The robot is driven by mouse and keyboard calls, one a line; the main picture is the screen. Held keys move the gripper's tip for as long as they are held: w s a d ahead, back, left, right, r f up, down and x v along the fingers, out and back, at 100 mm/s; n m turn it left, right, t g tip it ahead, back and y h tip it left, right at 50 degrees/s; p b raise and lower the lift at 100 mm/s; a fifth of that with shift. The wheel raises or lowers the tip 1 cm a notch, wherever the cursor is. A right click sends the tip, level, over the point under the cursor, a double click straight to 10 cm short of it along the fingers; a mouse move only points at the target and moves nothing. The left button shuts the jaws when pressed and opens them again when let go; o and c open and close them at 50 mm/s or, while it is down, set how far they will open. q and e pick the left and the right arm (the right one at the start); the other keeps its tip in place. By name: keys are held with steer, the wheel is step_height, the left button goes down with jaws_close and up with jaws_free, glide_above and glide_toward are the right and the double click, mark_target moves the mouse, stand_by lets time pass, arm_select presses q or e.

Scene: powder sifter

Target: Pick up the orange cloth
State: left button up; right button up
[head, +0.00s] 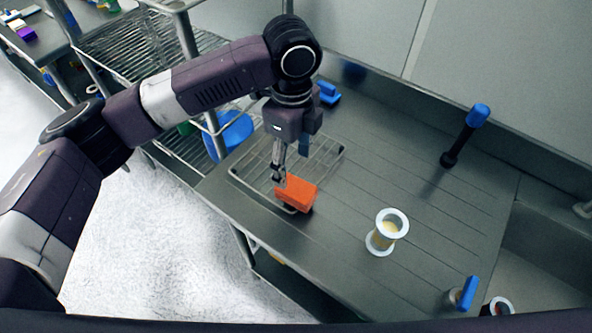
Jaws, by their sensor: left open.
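The orange cloth (299,193) is a small folded block. It lies at the front right part of a wire rack (252,185) on the steel counter. My left gripper (280,180) points down from above at the cloth's left end. It is open, and its fingertips are at or very near the cloth; I cannot tell whether they touch it. My right gripper is not in view.
A blue-handled item (463,293) is at the front right, near the sink. The counter's middle is clear.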

mark_target(294, 187)
arm_select(q)
steer(key=shift+s+f, duration=0.25)
steer(key=shift+s+f+p, duration=0.4)
steer(key=shift+s+f, duration=0.2)
steer(key=shift+s, duration=0.2)
step_height(294, 187, down, 2)
steer(key=shift+d+f+p, duration=0.1)
steer(key=shift+f+p, duration=0.1)
steer(key=shift+p, duration=0.45)
steer(key=shift+w+f, duration=0.25)
steer(key=shift+f, duration=0.95)
steer(key=shift+s+f, duration=0.1)
steer(key=shift+f, duration=0.1)
steer(key=c, duration=1.2)
steer(key=shift+c, duration=0.2)
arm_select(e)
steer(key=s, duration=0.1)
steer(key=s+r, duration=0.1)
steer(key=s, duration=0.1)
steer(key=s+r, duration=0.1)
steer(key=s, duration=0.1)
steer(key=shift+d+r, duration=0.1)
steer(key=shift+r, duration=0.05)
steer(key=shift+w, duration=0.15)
